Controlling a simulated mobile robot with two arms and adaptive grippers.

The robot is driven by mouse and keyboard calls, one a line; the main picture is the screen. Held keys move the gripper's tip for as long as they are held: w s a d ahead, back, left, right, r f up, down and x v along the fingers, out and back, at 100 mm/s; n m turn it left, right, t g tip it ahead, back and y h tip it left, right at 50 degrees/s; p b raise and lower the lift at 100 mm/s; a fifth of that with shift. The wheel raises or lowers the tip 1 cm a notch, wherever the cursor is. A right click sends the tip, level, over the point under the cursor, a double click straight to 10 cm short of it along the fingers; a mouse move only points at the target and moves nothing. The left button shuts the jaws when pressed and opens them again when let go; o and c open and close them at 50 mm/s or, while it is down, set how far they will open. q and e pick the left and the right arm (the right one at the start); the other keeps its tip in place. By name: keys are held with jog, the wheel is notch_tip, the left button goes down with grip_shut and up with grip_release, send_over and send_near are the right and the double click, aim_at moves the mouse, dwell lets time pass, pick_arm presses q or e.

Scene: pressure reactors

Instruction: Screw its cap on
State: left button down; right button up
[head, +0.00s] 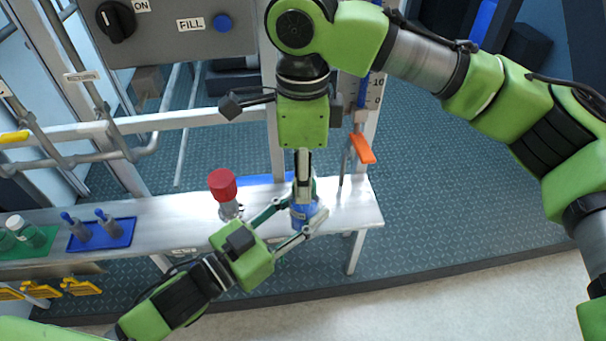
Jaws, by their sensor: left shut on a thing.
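A jar with a blue band (302,213) stands at the right part of the metal bench. My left gripper (301,217) reaches in from the lower left and is shut on this jar, one finger on each side. My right gripper (304,196) points straight down from above, its fingers at the top of the jar. I see these fingers nearly edge-on, so their opening is unclear. The jar's mouth is hidden behind them, and I cannot make out a cap there.
A red-topped metal fitting (222,185) stands left of the jar. An orange lever (362,149) and a panel (180,45) are behind.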

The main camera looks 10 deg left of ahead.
jog(key=o, duration=0.3)
jog(key=shift+o, duration=0.2)
jog(key=shift+r, duration=0.1)
jog(key=shift+r, duration=2.2)
jog(key=shift+c, duration=0.3)
